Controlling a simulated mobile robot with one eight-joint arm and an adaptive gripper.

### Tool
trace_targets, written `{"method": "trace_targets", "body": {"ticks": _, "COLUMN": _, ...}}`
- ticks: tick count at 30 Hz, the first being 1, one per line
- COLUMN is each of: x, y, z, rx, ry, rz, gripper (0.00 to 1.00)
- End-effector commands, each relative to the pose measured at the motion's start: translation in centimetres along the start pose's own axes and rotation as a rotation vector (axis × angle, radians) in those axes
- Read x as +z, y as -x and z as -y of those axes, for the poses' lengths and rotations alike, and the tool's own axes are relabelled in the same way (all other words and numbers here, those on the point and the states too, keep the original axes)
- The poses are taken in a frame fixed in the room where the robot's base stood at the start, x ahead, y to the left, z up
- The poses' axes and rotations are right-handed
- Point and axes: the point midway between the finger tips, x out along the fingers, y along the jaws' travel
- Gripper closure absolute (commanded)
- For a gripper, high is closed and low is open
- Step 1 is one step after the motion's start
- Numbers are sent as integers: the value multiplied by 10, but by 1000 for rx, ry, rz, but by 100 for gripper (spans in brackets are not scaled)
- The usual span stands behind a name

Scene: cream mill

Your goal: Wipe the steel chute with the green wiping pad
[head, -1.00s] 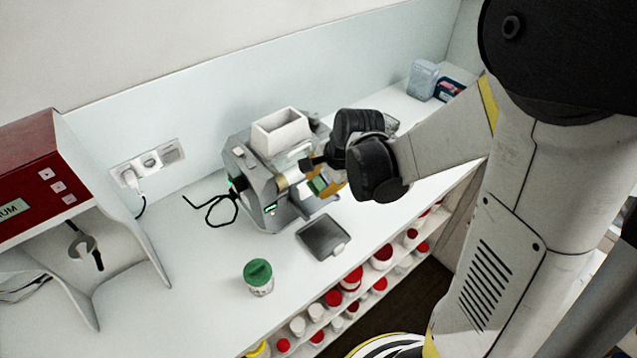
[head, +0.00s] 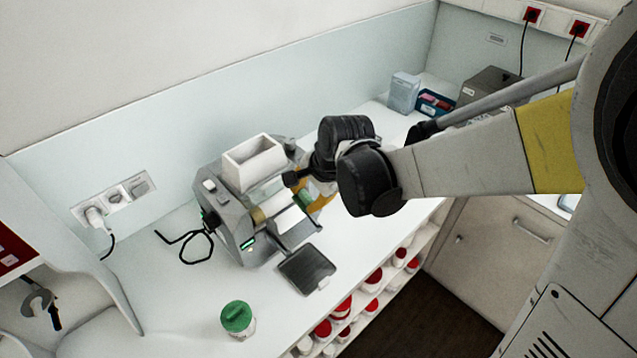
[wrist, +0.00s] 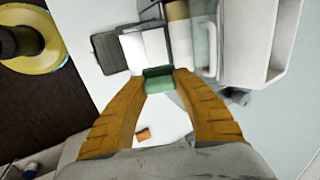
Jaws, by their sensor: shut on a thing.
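My gripper (head: 304,196) has orange-brown fingers and is shut on the green wiping pad (wrist: 158,80), which sits between the fingertips. In the head view, a small part of the pad (head: 302,201) shows beside the grey mill (head: 235,222). The steel chute (wrist: 145,47) is the bright plate on the front of the mill, next to the rollers (wrist: 181,38). It also shows in the head view (head: 288,220). In the wrist view the pad lies at the near end of the chute, and I cannot tell whether they touch. My wrist hides part of the mill.
A white hopper (head: 252,170) tops the mill. A dark grey tray (head: 306,271) lies in front of it. A green-lidded jar (head: 237,319) stands nearer on the counter. A small orange piece (wrist: 143,134) lies below my fingers. Red-lidded jars (head: 342,306) fill the shelf underneath.

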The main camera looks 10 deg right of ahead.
Motion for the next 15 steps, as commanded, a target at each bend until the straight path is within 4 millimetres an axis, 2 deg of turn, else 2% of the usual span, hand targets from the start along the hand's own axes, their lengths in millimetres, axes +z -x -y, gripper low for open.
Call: {"method": "trace_targets", "body": {"ticks": 15, "x": -1, "y": -61, "z": -2, "rx": 0, "ry": -1, "rz": -1, "gripper": 91}}
